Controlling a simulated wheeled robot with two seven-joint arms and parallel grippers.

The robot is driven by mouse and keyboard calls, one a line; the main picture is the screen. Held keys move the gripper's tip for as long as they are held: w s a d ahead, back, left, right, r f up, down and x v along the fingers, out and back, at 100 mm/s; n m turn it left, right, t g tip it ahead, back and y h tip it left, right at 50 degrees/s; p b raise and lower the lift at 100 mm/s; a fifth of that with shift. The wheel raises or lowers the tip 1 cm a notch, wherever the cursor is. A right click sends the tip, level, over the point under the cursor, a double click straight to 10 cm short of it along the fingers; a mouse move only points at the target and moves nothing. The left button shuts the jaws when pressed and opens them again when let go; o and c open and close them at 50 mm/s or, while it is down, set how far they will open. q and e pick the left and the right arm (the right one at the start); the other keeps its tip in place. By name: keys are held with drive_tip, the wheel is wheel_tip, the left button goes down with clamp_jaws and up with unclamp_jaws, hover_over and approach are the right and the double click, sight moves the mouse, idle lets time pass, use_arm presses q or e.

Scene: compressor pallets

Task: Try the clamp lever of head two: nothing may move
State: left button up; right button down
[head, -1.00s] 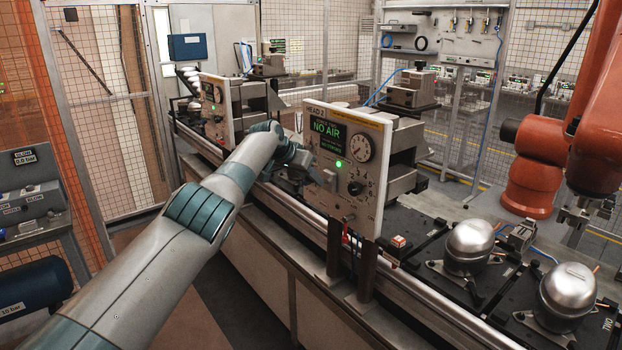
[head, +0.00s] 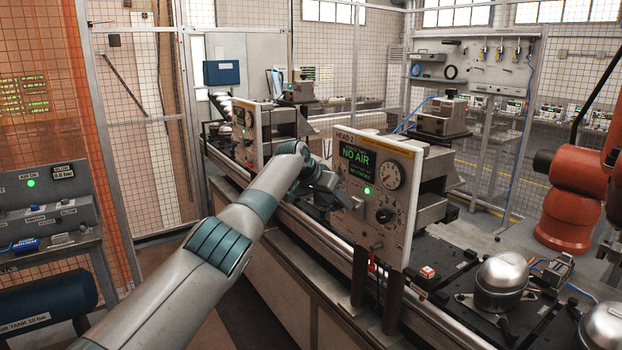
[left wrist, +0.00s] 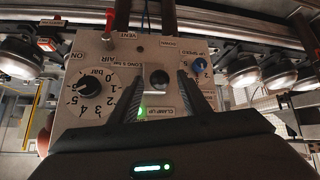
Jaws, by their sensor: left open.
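The head two panel (head: 408,160) stands upright on dark posts, with a green-lit screen (head: 357,160) reading NO AIR. My left gripper (head: 338,198) is at the panel's left side, its fingers pointing toward the panel. In the left wrist view the picture is upside down, and the open fingers (left wrist: 160,80) straddle a dark round knob (left wrist: 158,78), apparently the clamp lever, above a CLAMP UP label (left wrist: 161,112). I cannot tell whether either finger touches it. A green lamp (head: 366,190) glows on the panel. My right gripper is out of view.
Silver compressors (head: 501,272) stand on the dark line at right. An orange robot arm (head: 570,205) stands beyond. A valve stand (head: 45,205) is at far left.

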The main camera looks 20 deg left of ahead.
use_arm(q)
drive_tip(key=shift+s+a+r+b, duration=0.25)
drive_tip(key=shift+s+r+b, duration=0.1)
drive_tip(key=shift+s, duration=0.15)
drive_tip(key=b+v, duration=0.5)
drive_tip(key=v, duration=0.9)
drive_tip(key=shift+r, duration=0.2)
